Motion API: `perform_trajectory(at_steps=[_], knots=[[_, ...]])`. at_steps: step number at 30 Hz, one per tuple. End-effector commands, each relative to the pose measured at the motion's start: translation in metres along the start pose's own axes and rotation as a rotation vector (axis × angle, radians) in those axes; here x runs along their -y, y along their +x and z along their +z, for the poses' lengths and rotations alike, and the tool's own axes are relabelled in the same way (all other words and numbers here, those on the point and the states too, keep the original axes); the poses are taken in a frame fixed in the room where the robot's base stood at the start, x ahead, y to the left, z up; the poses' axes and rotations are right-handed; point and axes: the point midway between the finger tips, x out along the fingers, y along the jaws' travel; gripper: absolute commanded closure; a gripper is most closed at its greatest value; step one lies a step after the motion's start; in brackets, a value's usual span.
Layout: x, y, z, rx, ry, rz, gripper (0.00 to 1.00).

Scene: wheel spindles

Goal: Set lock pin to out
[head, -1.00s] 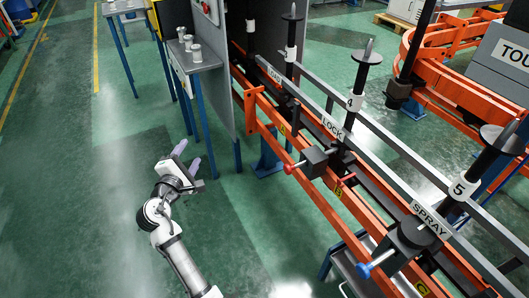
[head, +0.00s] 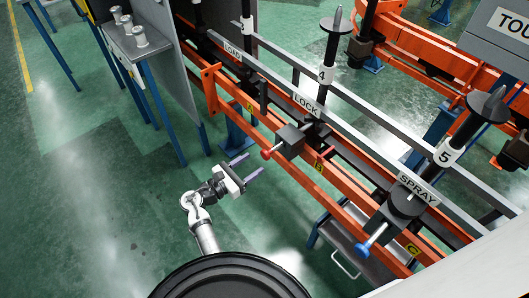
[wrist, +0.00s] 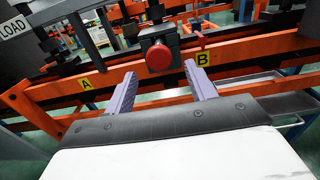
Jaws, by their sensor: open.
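The lock pin is a red round knob (head: 267,154) on a dark block (head: 291,138) fixed to the orange rail below the LOCK sign (head: 306,103). In the wrist view the red knob (wrist: 159,57) faces me, just beyond and above the space between my fingers. My gripper (head: 250,166) is open and empty, to the left of and below the knob in the head view. Its two pale purple fingers also show in the wrist view (wrist: 160,88). They are apart from the knob. How far the pin sticks out is hard to tell.
A blue knob (head: 363,250) sits at the SPRAY sign (head: 418,189) to the right. The orange rails (head: 330,205) run diagonally, with spindles (head: 333,50) above them. A small table with metal cups (head: 139,37) stands at upper left.

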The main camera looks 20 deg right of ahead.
Motion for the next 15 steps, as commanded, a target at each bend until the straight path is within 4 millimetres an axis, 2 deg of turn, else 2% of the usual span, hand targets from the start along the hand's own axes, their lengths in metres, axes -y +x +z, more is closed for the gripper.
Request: perform_trajectory(at_steps=[3,6,10,15], knots=[[0.000,0.026,0.002,0.000,0.000,-0.003,0.45],[0.000,0.043,0.002,-0.001,0.001,-0.002,0.45],[0.000,0.058,0.001,0.000,0.001,0.000,0.45],[0.000,0.067,0.000,0.000,0.001,0.001,0.45]])
